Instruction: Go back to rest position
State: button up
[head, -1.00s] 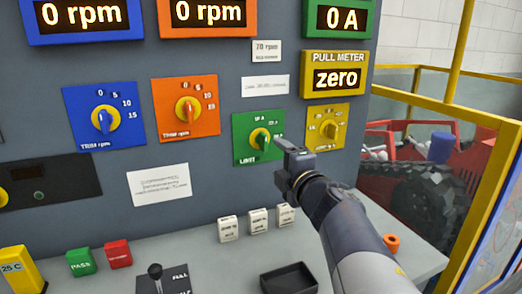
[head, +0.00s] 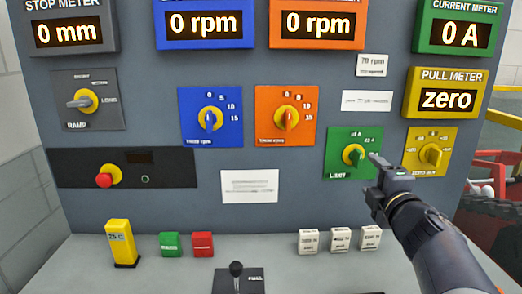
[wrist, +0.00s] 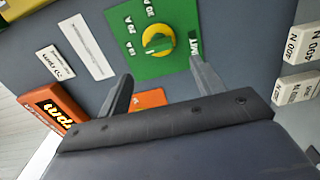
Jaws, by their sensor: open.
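My gripper (head: 374,178) is in front of the control panel at the right, just below and to the right of the green LIMIT knob (head: 353,155). In the wrist view my gripper (wrist: 160,85) shows two dark fingers spread apart with nothing between them. The green plate with its yellow-rimmed knob (wrist: 158,40) lies beyond the fingertips, and they look apart from it. My arm reaches in from the lower right of the head view.
A lever (head: 236,270), a yellow block (head: 121,243) and small white blocks (head: 340,239) stand on the grey desk.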

aim_at(358, 162)
jog(key=w+b, duration=0.1)
jog(key=w, duration=0.6)
jog(key=shift+w, duration=0.15)
